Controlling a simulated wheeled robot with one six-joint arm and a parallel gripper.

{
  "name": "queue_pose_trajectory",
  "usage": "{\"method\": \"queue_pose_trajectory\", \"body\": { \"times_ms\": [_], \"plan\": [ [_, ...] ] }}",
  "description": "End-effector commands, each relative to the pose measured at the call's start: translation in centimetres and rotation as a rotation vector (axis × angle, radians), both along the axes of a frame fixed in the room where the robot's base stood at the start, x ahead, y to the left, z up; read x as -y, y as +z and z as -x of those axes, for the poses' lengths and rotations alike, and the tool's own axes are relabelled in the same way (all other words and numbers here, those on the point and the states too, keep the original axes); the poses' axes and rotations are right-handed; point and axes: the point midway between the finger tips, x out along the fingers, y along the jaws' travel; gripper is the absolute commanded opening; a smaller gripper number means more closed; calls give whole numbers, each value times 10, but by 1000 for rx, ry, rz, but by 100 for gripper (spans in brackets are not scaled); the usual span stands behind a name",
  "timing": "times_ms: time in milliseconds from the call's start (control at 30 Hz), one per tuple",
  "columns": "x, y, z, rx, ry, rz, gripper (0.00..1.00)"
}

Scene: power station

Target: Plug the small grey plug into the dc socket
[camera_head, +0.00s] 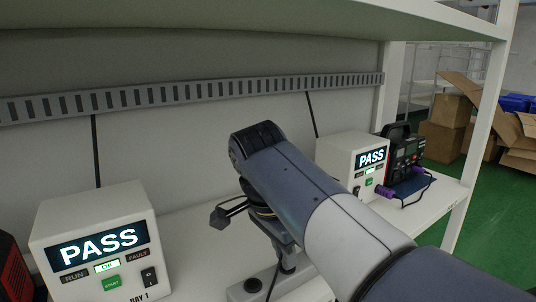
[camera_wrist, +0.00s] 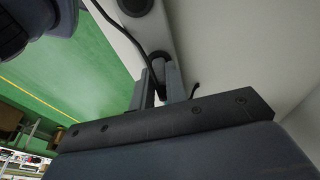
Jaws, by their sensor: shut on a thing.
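My gripper (camera_head: 287,264) points down over a low pale unit (camera_head: 305,291) at the bottom of the head view. In the wrist view my gripper (camera_wrist: 161,84) has its two fingers close together around a small dark grey piece, apparently the plug (camera_wrist: 160,60), with a black cable (camera_wrist: 130,37) running from near it. The plug's front end is hidden. A round dark fitting (camera_head: 253,285) is on the same pale unit, left of my gripper; it also shows in the wrist view (camera_wrist: 135,5). I cannot read a dc label, nor tell whether the plug is in a socket.
Left on the white bench stands a tester box (camera_head: 130,274) reading PASS. Another PASS box (camera_head: 338,153) and a black device (camera_head: 408,150) with purple-ended leads stand right. A shelf (camera_head: 330,14) hangs above. Cardboard boxes (camera_head: 448,112) lie beyond on the green floor.

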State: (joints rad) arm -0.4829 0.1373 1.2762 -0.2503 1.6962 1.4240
Motion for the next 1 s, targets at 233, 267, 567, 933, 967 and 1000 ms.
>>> {"method": "queue_pose_trajectory", "body": {
  "times_ms": [233,267,567,933,967,1000],
  "plan": [
    [0,11,0,1,0,-1,0],
    [0,12,0,1,0,-1,0],
    [0,27,0,1,0,-1,0],
    [0,43,0,1,-1,-1,0],
    [0,45,0,2,0,-1,0],
    [0,47,0,2,0,-1,0]
  ]
}}
